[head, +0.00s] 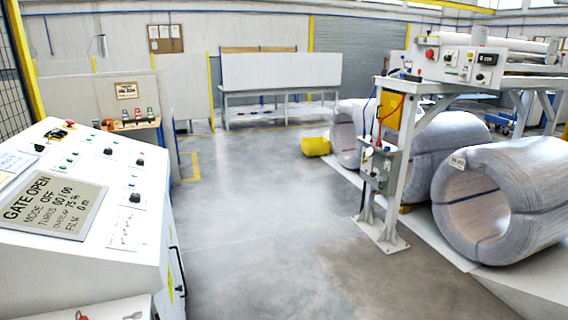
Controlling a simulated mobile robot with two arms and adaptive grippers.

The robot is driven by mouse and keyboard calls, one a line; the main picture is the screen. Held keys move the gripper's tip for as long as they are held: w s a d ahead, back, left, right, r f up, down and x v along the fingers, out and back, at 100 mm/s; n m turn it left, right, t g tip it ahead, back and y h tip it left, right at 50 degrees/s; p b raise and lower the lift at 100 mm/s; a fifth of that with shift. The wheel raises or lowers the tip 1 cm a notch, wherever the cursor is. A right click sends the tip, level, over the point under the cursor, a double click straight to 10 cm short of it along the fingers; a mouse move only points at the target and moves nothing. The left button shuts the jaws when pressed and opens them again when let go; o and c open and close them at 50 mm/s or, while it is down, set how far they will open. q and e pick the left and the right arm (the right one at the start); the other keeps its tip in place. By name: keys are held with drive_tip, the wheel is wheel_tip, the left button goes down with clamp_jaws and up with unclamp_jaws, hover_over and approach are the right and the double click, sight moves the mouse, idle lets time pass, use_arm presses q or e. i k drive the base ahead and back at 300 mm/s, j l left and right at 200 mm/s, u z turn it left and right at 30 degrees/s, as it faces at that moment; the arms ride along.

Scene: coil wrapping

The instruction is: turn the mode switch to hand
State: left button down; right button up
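The white control console (150,235) stands at the left. Its display (52,208) reads "GATE OPEN", "MODE OFF", turns 00/00, overlap 75% and film 0 m. Several black knobs sit on the sloped panel: one right of the display (135,197), one at the right edge (140,162) and a smaller one higher up (108,151). Their labels are too small to read, so I cannot tell which is the mode switch. Neither of my grippers is in view.
Wrapped coils (487,200) lie at the right, beside a grey post with a control box (378,168). A yellow bin (316,146) stands on the floor. A mesh fence (12,80) is at far left. The middle floor is clear.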

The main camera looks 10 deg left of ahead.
sight(38, 147)
drive_tip(key=i, duration=3.2)
